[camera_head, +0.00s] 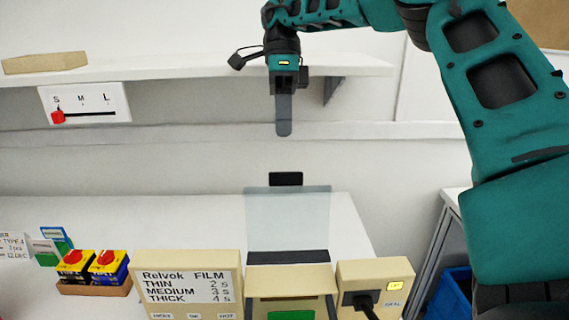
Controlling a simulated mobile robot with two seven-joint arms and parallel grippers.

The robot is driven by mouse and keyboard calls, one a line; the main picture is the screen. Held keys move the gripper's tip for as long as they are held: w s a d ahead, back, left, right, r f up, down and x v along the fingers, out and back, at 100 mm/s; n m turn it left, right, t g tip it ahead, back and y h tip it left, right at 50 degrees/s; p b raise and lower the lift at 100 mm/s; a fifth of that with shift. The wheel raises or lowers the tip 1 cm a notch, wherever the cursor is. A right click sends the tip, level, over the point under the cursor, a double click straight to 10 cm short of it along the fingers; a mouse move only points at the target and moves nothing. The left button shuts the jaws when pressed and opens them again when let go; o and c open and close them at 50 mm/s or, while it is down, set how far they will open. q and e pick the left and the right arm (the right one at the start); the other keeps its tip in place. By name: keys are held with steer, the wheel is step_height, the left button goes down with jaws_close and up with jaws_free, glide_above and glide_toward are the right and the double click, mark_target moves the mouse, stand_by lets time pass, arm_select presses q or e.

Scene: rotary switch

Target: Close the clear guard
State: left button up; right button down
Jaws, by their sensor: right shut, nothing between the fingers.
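The clear guard (290,222) is a transparent panel standing raised at the back of a beige machine (290,279). A small black tab (286,179) shows at the guard's top edge. A dark strip (288,257) runs along its lower edge. My right gripper (284,128) is shut and empty. It points down above the black tab in the picture, with a visible gap between them. My left gripper is not in view.
A beige panel with film times (187,288) stands left of the machine, and a beige box with a black plug (374,287) stands right. A white shelf (190,69) crosses behind my right gripper.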

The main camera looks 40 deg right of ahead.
steer(key=x, duration=0.8)
steer(key=shift+d, duration=0.1)
